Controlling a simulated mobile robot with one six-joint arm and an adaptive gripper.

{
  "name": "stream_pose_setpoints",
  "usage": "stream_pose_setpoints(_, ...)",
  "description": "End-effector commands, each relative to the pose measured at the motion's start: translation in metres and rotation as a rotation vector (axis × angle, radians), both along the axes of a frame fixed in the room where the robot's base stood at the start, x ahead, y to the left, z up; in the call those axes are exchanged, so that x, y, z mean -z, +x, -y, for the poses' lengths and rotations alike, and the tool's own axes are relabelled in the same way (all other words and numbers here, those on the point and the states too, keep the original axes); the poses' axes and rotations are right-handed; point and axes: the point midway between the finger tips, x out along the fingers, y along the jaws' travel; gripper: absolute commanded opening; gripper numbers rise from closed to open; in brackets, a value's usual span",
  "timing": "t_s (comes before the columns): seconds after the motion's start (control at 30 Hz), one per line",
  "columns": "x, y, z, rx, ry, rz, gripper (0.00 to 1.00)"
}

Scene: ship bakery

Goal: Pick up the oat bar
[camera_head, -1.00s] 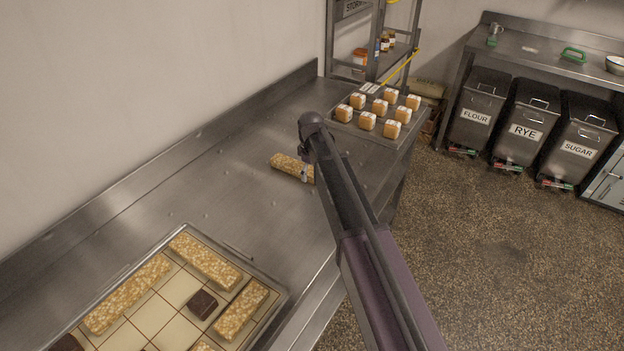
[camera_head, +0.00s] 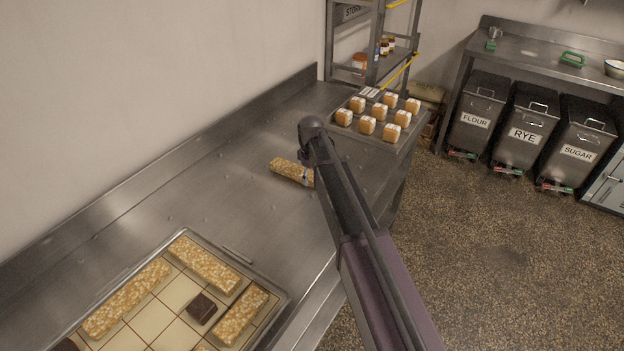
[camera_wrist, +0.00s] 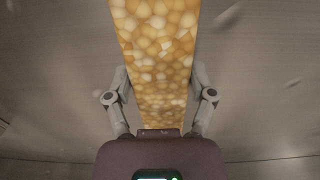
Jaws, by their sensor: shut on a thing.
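An oat bar (camera_head: 287,170), golden and grainy, is at the middle of the steel counter, its right end hidden behind my arm. In the wrist view the oat bar (camera_wrist: 155,50) runs lengthwise between the two fingers of my gripper (camera_wrist: 159,92). My gripper is shut on it, with one finger at each long side. In the head view my gripper (camera_head: 307,176) is mostly hidden behind my arm. I cannot tell whether the bar is clear of the counter.
A gridded tray (camera_head: 178,291) with several more oat bars and dark squares lies at the front left. A tray (camera_head: 357,127) of wrapped orange cubes stands at the counter's far end. A wall bounds the left. The counter between the trays is mostly bare.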

Motion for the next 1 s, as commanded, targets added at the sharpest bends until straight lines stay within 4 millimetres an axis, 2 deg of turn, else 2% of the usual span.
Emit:
stream_pose_setpoints(0.47, -0.006, 0.0, -0.001, 0.0, 0.001, -0.001, 0.1)
stream_pose_setpoints(0.9, -0.039, 0.0, -0.001, 0.0, 0.0, 0.0, 0.1)
stream_pose_setpoints(0.93, -0.041, -0.002, -0.001, -0.001, 0.0, 0.0, 0.1)
stream_pose_setpoints(1.0, -0.038, -0.024, 0.0, -0.001, 0.001, -0.001, 0.1)
